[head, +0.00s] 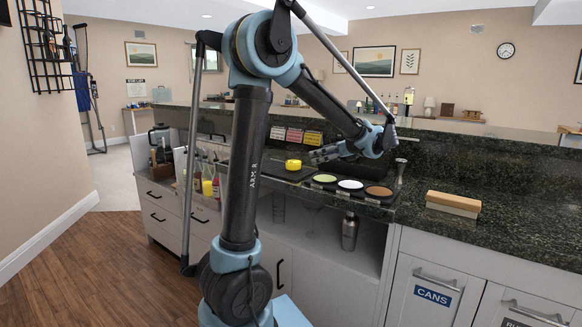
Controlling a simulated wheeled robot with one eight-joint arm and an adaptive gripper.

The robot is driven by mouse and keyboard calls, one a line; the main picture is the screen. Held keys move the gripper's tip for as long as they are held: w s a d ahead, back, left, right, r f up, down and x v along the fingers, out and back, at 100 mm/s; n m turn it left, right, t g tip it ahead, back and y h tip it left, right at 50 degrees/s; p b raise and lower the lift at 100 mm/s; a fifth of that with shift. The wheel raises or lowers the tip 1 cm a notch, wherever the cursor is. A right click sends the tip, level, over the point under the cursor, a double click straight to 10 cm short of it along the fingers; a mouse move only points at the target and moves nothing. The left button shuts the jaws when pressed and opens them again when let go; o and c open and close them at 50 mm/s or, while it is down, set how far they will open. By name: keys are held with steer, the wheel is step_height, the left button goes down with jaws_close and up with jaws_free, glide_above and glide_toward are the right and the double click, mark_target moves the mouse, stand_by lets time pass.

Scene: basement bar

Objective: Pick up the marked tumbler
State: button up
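My gripper (316,155) is over the dark counter, at the end of my arm, with its fingers pointing left. It is small here, and I cannot tell whether its fingers are apart or closed. No tumbler with a clear mark can be made out. A faint clear glass (278,207) stands on the open shelf below the counter, partly beside my arm. A metal shaker (350,231) stands upright on the same shelf, to the right and below my gripper. A small yellow object (293,165) sits on a dark mat just left of the fingers.
A dark tray with green, white and brown discs (350,184) lies below my gripper. A wooden block (453,203) lies to the right on the counter (530,222). Bottles (207,188) stand at the left. A raised ledge runs behind. The counter's right part is clear.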

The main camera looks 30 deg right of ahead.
mark_target(293, 162)
steer(key=x, duration=1.4)
steer(key=shift+w, duration=0.3)
steer(key=shift+d, duration=0.1)
steer(key=c, duration=1.4)
